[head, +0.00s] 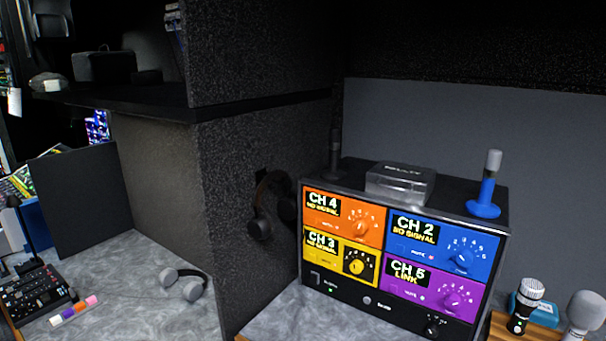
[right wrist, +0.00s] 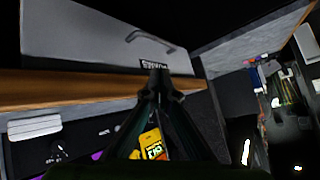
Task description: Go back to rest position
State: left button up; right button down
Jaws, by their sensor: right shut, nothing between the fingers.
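My right gripper (right wrist: 157,82) shows in the right wrist view, its dark fingers together with nothing between them. It is in front of a wooden edge (right wrist: 60,90) and a grey drawer-like panel with a handle (right wrist: 95,40). A small yellow label or device (right wrist: 153,143) with dark lettering shows behind the fingers, partly hidden by them. Neither gripper is in the head view, and my left gripper is in no view.
In the head view, a four-colour channel unit (head: 372,296) stands on the counter, with a blue-based antenna (head: 486,190) on top. Headphones (head: 182,284) lie left of the dark partition (head: 235,200). Microphones (head: 524,302) stand at the lower right. Grey counter (head: 115,270) is clear around the headphones.

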jog(key=s+d+f+g+h, duration=0.1)
jog(key=s+d+g+h, duration=0.15)
jog(key=s+d, duration=0.4)
jog(key=s+d+g+h, duration=0.2)
jog(key=s+d+g, duration=0.15)
jog(key=s, duration=0.65)
notch_tip(320, 180, down, 27)
jog(key=s+n, duration=0.1)
jog(key=s, duration=0.1)
jog(key=s+d+f+g, duration=0.1)
jog(key=s+d+f, duration=0.2)
jog(key=s+f, duration=1.2)
jog(key=shift+s+f+g, duration=0.25)
jog(key=shift+s+g, duration=0.05)
jog(key=shift+s, duration=0.1)
